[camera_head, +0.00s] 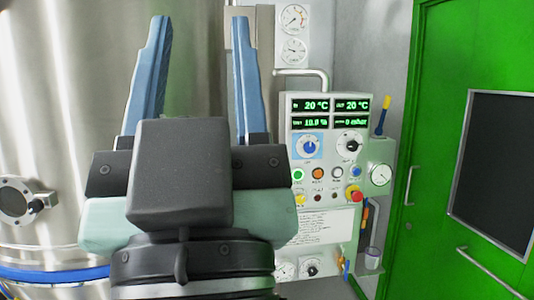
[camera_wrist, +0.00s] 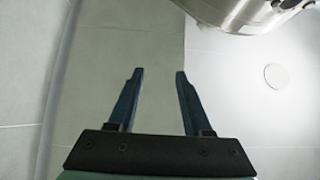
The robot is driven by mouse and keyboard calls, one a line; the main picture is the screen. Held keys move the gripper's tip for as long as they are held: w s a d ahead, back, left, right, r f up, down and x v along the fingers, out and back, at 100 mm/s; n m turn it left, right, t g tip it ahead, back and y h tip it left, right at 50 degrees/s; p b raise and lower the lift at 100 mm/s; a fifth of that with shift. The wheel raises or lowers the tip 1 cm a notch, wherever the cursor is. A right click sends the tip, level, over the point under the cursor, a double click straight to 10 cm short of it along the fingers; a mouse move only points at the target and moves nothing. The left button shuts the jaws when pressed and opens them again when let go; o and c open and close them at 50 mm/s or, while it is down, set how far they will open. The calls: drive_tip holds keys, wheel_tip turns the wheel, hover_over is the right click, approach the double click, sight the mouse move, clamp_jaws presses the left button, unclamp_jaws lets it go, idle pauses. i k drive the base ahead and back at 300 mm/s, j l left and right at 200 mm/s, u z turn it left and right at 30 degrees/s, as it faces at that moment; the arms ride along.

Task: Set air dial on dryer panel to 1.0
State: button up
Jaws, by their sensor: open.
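The dryer panel (camera_head: 322,172) is a pale upright box right of centre in the head view, with green displays at its top. Two dials sit below the displays. The left dial (camera_head: 309,146) has a blue knob on a light blue plate; the right dial (camera_head: 350,145) has a dark knob on a white face. The labels are too small to read, so I cannot tell which is the air dial. My gripper (camera_head: 200,75) is raised left of the panel, open and empty, its blue fingers apart from it. In the wrist view my gripper (camera_wrist: 158,75) also shows open.
A large steel vessel (camera_head: 70,120) fills the left. Several buttons, including a red knob (camera_head: 354,193), sit under the dials. A gauge (camera_head: 380,174) and a yellow-topped blue tool (camera_head: 383,115) are at the panel's right. A green door (camera_head: 432,120) stands further right.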

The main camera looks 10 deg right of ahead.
sight(309, 148)
drive_tip(key=i+l+z, duration=0.15)
drive_tip(key=i+l, duration=0.2)
drive_tip(key=i+l+z, duration=0.1)
drive_tip(key=i+l, duration=0.2)
drive_tip(key=i, duration=0.15)
drive_tip(key=i+l+z, duration=0.15)
drive_tip(key=i+l, duration=0.15)
drive_tip(key=i, duration=0.15)
drive_tip(key=i+l+z, duration=0.15)
drive_tip(key=i, duration=0.25)
